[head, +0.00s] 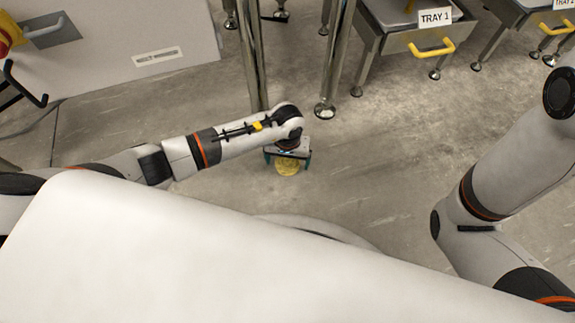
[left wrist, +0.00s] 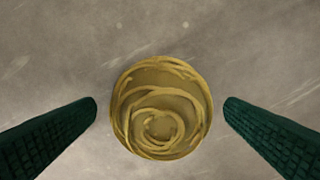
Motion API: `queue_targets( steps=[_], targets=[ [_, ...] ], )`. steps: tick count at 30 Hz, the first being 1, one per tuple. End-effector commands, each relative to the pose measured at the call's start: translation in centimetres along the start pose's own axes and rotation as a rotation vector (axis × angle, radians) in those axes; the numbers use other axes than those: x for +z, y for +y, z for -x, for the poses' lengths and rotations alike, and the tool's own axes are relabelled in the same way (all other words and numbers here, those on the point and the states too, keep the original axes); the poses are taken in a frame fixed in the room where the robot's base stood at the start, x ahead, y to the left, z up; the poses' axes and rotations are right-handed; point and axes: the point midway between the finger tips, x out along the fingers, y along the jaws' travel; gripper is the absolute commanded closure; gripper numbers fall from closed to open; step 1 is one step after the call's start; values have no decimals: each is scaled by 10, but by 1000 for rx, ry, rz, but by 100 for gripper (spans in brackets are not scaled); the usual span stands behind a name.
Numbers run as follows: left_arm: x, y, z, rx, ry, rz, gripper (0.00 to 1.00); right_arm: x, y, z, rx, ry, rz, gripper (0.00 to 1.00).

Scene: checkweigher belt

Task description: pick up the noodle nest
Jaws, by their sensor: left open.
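The noodle nest (head: 288,167) is a round yellow coil on the grey concrete floor, partly hidden under my left gripper in the head view. In the left wrist view the noodle nest (left wrist: 160,108) sits in the middle, seen from above. My left gripper (head: 287,160) points down over it. In the left wrist view its dark green fingers (left wrist: 160,112) stand apart on either side of the nest, with a gap on each side. My right arm shows at the right of the head view, but its gripper is out of view.
Steel legs (head: 335,60) stand on the floor behind my left gripper. A steel stand labelled TRAY 1 (head: 434,18) with a yellow handle is at the back right. A pale panel (head: 125,45) is at the back left. The floor (head: 370,150) right of the nest is clear.

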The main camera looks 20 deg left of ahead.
Motion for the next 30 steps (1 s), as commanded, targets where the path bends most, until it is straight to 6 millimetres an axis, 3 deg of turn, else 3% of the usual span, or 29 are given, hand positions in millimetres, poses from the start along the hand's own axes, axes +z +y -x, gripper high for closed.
queue_targets(
  steps=[7, 15, 17, 24, 30],
  targets=[
    [0, 0, -1, 0, 0, 0, 7, 0, 0, 0, 0, 0, 0, 100],
    [0, 0, -1, 0, 0, 0, 51, 0, 0, 0, 0, 0, 0, 100],
    [0, 0, 0, 0, -1, 0, 58, 0, 0, 0, 0, 0, 0, 100],
    [0, 0, 3, 0, -1, -1, 58, -1, 0, -2, 0, 0, 0, 100],
    [1, 1, 35, 1, -4, -2, 58, -10, -5, -25, 0, 2, 0, 100]
  ],
)
